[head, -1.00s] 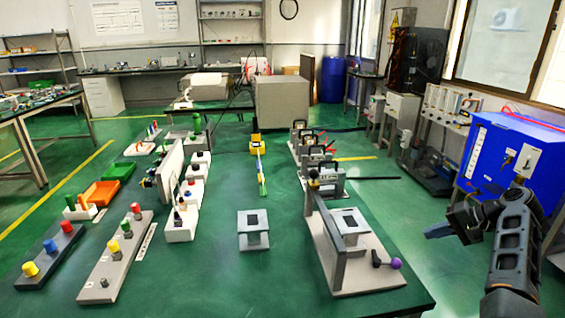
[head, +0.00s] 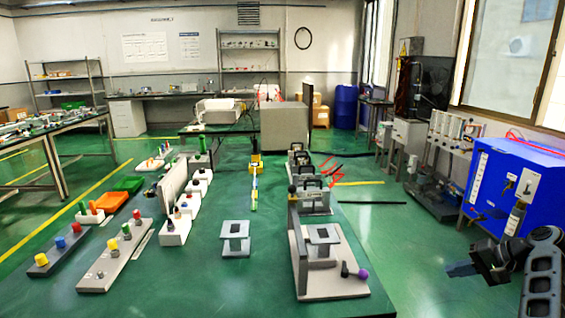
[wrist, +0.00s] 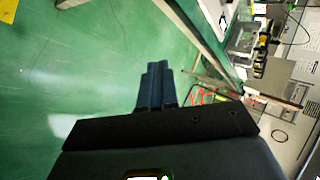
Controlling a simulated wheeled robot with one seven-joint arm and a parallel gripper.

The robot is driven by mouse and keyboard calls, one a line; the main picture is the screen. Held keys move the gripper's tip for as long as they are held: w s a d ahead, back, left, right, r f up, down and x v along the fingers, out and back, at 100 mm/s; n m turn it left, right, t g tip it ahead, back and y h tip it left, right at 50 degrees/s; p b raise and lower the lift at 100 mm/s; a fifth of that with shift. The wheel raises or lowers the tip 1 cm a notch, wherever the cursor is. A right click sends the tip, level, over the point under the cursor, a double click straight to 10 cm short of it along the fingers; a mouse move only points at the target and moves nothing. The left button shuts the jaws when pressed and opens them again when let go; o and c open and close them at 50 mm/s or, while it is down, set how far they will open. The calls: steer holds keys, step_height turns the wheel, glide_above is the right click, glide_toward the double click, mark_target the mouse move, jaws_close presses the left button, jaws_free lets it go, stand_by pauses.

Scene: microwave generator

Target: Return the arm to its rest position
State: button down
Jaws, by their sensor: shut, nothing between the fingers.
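My gripper (head: 463,269) is at the lower right of the head view, with its dark blue fingers pointing left. It is to the right of the green bench, over the green floor, and apart from everything around it. In the wrist view the fingers of my gripper (wrist: 155,85) lie side by side, shut, with nothing between them. My arm runs from the gripper to the lower right edge of the head view, where the rest of it is cut off.
The green bench (head: 205,285) carries a grey fixture with a purple knob (head: 330,284), a small grey stand (head: 235,238) and strips with coloured knobs (head: 118,255). A blue cabinet (head: 517,190) stands behind my arm. Open floor (head: 410,235) lies between bench and gripper.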

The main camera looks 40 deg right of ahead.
steer(key=s+a+f+n+g+h, duration=0.1)
steer(key=a+f+n+g+h, duration=0.2)
steer(key=a+f, duration=1.4)
steer(key=s+a+r+n+t+h, duration=0.15)
steer(key=s+a, duration=0.25)
steer(key=a, duration=0.6)
steer(key=s+a+r+n+t, duration=0.3)
steer(key=s+a+r+n, duration=0.35)
steer(key=a, duration=0.65)
steer(key=s+a+r+n+t+y, duration=0.1)
steer(key=s+a+r, duration=0.3)
steer(key=r, duration=0.5)
steer(key=s+a+r+n+t+y, duration=0.1)
steer(key=s+a+r+n+t, duration=0.2)
steer(key=r, duration=0.6)
steer(key=shift+s+a, duration=0.7)
steer(key=shift+s, duration=0.4)
